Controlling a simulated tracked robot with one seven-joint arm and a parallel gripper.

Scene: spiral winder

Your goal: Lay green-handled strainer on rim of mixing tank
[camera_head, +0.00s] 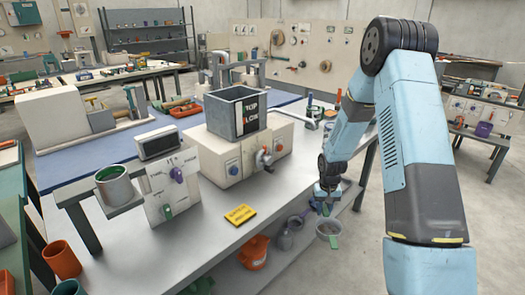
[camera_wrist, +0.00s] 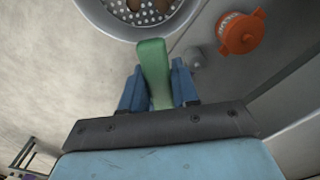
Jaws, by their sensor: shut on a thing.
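My gripper (camera_wrist: 158,88) is shut on the green handle (camera_wrist: 154,65) of the strainer. The strainer's round grey bowl (camera_wrist: 108,22), with a perforated bottom, reaches beyond the fingers at the top of the wrist view. In the head view my gripper (camera_head: 327,190) is low beyond the table's right edge, with the strainer (camera_head: 328,229) below it, clear of the table. A round grey vessel (camera_head: 113,187) stands in a bracket at the table's left. A square grey open box (camera_head: 234,112) sits on the central machine. I cannot tell for sure which is the mixing tank.
A yellow label block (camera_head: 240,215) lies on the grey tabletop (camera_head: 190,250). An orange pot (camera_head: 254,252) and a grey jug (camera_head: 287,236) stand low beside the table, close to the strainer. The tabletop's front is mostly clear.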

